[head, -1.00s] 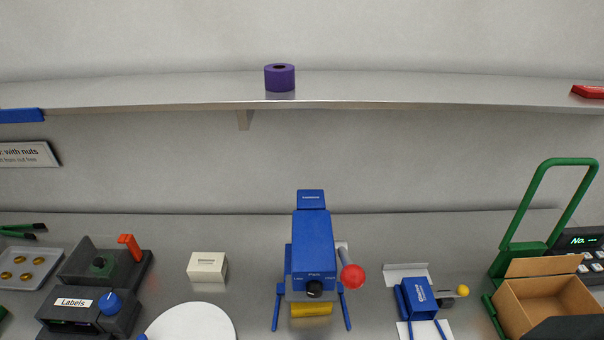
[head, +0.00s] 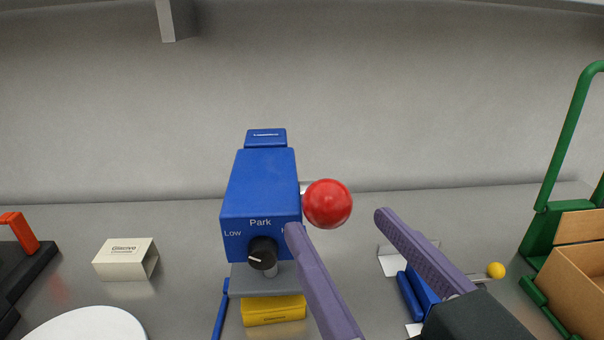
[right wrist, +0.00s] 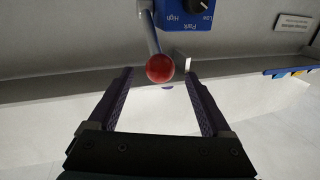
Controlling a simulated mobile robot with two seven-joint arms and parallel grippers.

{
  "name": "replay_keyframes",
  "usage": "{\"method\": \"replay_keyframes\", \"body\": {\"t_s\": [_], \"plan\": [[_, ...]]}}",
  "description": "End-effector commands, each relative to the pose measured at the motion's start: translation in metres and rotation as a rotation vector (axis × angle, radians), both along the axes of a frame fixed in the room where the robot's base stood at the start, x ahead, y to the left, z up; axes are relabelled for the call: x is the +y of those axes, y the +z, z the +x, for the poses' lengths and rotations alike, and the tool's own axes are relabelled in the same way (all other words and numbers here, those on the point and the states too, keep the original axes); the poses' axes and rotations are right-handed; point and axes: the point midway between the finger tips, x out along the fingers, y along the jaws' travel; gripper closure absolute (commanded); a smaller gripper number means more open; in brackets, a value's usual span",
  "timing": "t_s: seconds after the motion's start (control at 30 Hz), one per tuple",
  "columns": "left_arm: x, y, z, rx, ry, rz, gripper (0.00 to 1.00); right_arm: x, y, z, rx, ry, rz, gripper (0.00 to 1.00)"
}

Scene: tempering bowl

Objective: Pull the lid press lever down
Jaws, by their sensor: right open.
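The lid press is a blue machine (head: 258,190) standing on the counter, with a black dial under the words "Low" and "Park". Its lever ends in a red ball (head: 328,204) at the machine's right side, raised. In the right wrist view the red ball (right wrist: 160,68) sits on a grey rod, near the line between the fingertips. My right gripper (head: 338,222) is open, its purple fingers pointing toward the ball, one to each side in the picture. It also shows in the right wrist view (right wrist: 158,76). Neither finger visibly grips the ball. My left gripper is out of view.
A yellow block (head: 273,310) lies under the press. A white box (head: 125,259) and a white disc (head: 85,328) are to the left. A blue device with a yellow knob (head: 496,270) and a cardboard box (head: 585,285) in a green frame are to the right.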

Motion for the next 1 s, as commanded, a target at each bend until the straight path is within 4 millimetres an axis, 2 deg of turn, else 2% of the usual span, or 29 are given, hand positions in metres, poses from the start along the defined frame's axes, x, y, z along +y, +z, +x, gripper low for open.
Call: {"method": "replay_keyframes", "body": {"t_s": [0.2, 0.43, 0.6, 0.83, 0.87, 1.0], "plan": [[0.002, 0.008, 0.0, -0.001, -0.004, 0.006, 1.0, 0.01, 0.004, 0.04, -0.002, -0.001, 0.001, 0.17], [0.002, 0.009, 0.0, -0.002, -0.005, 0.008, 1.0, 0.019, 0.002, 0.073, 0.001, -0.001, 0.001, 0.17], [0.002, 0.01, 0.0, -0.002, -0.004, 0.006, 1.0, 0.021, 0.001, 0.082, 0.002, -0.002, 0.0, 0.17], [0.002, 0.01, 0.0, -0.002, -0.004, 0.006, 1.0, 0.022, 0.001, 0.083, 0.003, -0.002, 0.0, 0.17], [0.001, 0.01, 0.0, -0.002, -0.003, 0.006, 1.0, 0.022, 0.001, 0.083, 0.003, -0.002, 0.0, 0.18], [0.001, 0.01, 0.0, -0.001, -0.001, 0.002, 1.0, 0.022, 0.001, 0.083, 0.003, -0.002, 0.0, 0.34]]}}
